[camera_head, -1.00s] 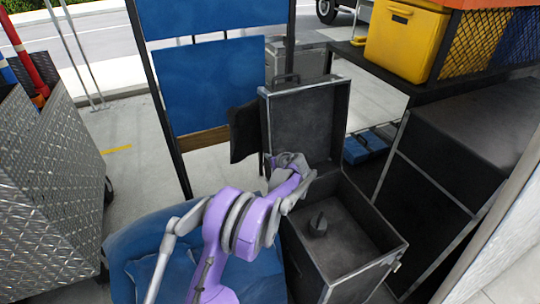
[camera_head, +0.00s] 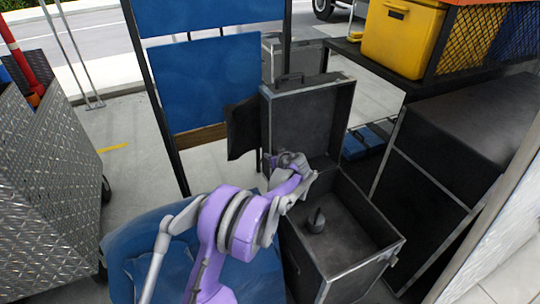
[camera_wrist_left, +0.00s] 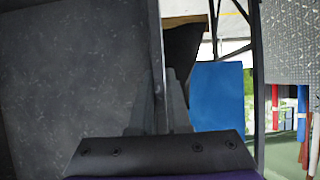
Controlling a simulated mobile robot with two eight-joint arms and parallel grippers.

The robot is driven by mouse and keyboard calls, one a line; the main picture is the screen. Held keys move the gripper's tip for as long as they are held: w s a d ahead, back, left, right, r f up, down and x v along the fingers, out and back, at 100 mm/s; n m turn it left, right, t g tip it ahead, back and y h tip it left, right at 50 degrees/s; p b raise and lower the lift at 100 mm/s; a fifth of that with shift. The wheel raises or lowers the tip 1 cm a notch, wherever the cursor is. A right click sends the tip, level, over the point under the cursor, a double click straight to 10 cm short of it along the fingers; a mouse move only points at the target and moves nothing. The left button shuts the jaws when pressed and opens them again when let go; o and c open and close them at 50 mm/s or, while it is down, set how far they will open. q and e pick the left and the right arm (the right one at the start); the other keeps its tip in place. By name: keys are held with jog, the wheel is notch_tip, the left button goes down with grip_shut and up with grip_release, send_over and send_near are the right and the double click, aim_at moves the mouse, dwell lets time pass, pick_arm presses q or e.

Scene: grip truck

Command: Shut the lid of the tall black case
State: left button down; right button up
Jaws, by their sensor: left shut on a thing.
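The tall black case (camera_head: 362,276) stands in the lower middle of the head view, with metal-edged rims. Its lid (camera_head: 309,118) is open and stands roughly upright at the back, with a handle on its top edge. A small dark object (camera_head: 316,222) is inside the case. My left gripper (camera_head: 292,163) is at the lid's left side edge, low down near the hinge side. In the left wrist view its fingers (camera_wrist_left: 160,103) are shut on the lid's edge, and the lid's dark face (camera_wrist_left: 75,75) fills the left. My right gripper is not in view.
A dark cabinet (camera_head: 460,130) stands close on the right, below a shelf with a yellow bin (camera_head: 402,40). Blue panels (camera_head: 205,85) on a frame stand behind. A diamond-plate metal cart (camera_head: 45,190) is at left. Blue cloth-like material (camera_head: 130,255) lies beneath my arm.

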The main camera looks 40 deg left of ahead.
pick_arm(q)
jog(key=shift+s+d+r, duration=0.1)
jog(key=shift+s+d, duration=0.3)
jog(key=shift+d, duration=0.35)
jog(key=shift+s+d, duration=0.35)
jog(key=shift+d, duration=0.4)
jog(key=shift+d, duration=0.1)
jog(key=shift+s+d+f+b, duration=0.2)
jog(key=shift+s+d, duration=0.25)
jog(key=shift+d, duration=0.35)
jog(key=shift+s+d+f+b, duration=0.1)
jog(key=shift+s+d+b, duration=0.1)
jog(key=shift+s+d, duration=0.45)
jog(key=shift+w+d, duration=0.15)
jog(key=shift+w, duration=0.05)
jog(key=shift+d, duration=0.1)
jog(key=shift+s+d+f+b, duration=0.35)
jog(key=shift+s+d, duration=0.1)
jog(key=shift+d, duration=0.35)
jog(key=shift+s+d+f+b, duration=0.2)
jog(key=shift+s+d+f, duration=0.15)
jog(key=shift+d, duration=0.4)
jog(key=shift+r, duration=0.1)
